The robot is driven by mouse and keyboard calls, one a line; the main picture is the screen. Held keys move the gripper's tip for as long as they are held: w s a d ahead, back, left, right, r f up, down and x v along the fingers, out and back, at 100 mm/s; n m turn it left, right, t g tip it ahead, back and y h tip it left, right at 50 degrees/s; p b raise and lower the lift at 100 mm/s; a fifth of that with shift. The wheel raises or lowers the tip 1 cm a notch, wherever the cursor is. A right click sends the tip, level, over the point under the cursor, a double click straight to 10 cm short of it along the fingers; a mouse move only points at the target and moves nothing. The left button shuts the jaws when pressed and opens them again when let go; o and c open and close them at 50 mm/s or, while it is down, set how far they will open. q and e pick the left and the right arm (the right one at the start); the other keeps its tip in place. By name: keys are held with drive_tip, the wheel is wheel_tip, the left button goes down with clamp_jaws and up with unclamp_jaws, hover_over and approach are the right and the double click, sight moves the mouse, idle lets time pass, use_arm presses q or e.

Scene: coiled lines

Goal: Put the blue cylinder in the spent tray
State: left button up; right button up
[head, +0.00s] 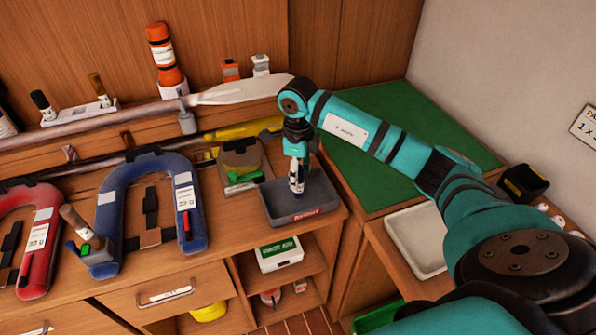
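My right gripper (297,188) points down into a grey tray (270,208) with a red label on its front rim. The label is too small to read. A dark bluish bit shows at the fingertips; I cannot tell whether it is the blue cylinder or part of the gripper, nor whether the fingers are shut. A small blue rod (73,248) stands at the left side of a grey holder (98,264) at the far left, beside a brown-handled item. My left gripper is not in view.
Blue (107,215) and red (38,255) horseshoe-shaped vests lie on the bench to the left. A white tray (412,238) and green mat (385,110) are on the right. Bottles and poles line the back.

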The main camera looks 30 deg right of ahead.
drive_tip(key=shift+r, duration=0.5)
wheel_tip(320, 180, up, 10)
drive_tip(key=shift+f+b, duration=0.1)
drive_tip(key=shift+b, duration=1.05)
drive_tip(key=shift+r, duration=0.75)
